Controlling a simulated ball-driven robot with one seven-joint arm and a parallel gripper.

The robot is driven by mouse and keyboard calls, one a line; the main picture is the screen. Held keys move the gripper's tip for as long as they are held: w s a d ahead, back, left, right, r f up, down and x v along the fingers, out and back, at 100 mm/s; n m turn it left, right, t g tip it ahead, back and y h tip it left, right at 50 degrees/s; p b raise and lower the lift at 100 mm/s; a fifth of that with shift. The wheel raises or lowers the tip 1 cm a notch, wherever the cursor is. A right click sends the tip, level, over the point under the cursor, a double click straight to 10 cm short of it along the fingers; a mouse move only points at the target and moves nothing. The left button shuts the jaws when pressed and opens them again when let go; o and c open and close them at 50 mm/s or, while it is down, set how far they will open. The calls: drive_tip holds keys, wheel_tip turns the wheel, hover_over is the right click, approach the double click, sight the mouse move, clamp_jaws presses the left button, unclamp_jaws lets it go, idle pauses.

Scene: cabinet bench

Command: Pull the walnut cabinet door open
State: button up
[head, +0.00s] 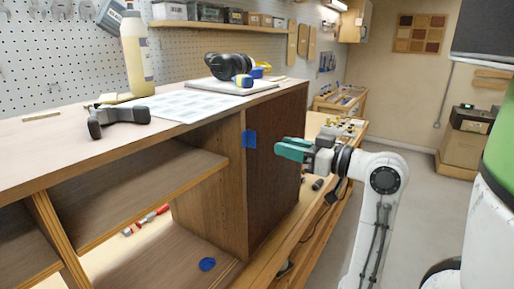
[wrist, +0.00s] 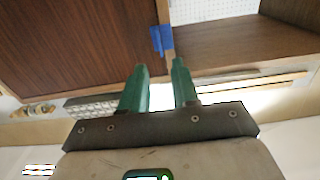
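The walnut cabinet door (head: 277,185) is a dark brown panel on the cabinet's front, to the right of the open compartments. It looks closed, flush with the front; it also fills the upper left of the wrist view (wrist: 75,45). A blue tape piece (head: 250,139) is on its edge beside the open compartment, also in the wrist view (wrist: 161,40). My gripper (head: 281,149), with green fingers, is in front of the door, right of the tape in the head view. In the wrist view its fingers (wrist: 160,64) are apart with nothing between them. I see no contact with the door.
A round blue piece (head: 207,264) lies in the open compartment.

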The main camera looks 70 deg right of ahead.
drive_tip(key=p+x, duration=0.1)
drive_tip(key=x, duration=0.8)
drive_tip(key=shift+c, duration=0.2)
clamp_jaws()
idle(1.2)
